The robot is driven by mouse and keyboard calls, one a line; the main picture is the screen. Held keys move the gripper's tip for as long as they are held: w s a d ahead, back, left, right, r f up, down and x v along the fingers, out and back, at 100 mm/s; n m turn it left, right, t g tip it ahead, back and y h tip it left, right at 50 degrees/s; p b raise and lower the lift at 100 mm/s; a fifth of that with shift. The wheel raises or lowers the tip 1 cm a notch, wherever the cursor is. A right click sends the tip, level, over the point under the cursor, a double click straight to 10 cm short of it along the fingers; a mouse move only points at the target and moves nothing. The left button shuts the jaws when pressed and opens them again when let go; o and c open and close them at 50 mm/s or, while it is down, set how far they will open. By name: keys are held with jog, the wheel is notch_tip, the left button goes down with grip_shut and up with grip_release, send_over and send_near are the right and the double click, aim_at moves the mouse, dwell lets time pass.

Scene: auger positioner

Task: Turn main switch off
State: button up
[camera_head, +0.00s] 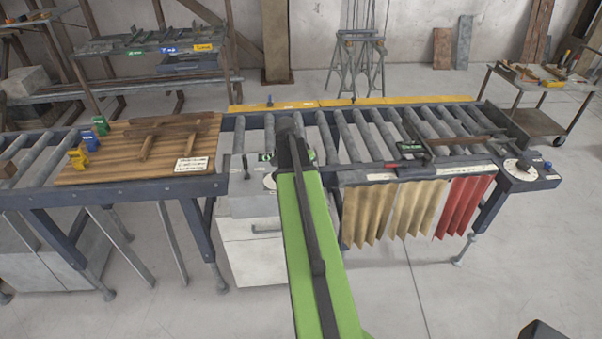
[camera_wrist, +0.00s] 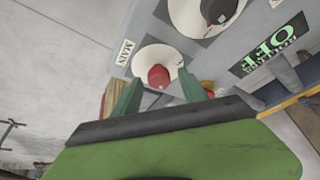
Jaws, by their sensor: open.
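The main switch is a red knob (camera_wrist: 159,76) on a white round dial, beside a label (camera_wrist: 125,52) reading MAIN in the wrist view. My gripper (camera_wrist: 160,80) is open, with its two green fingers apart. The knob shows between the fingertips in the picture; I cannot tell how close they are or whether they touch it. In the head view my gripper (camera_head: 290,145) is over the control panel at the near side of the roller bench and hides most of it, including the red knob.
A second white dial with a dark knob (camera_wrist: 217,10) is close by, as is a green-lettered OFF sign (camera_wrist: 270,46). In the head view, a roller conveyor (camera_head: 375,135) extends right, with curtain strips (camera_head: 400,212) below. A wooden board (camera_head: 110,165) lies left. Grey floor is open in front.

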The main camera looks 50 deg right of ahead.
jog(key=shift+r, duration=0.15)
jog(key=p+v, duration=1.6)
jog(key=v, duration=0.1)
jog(key=shift+r, duration=0.1)
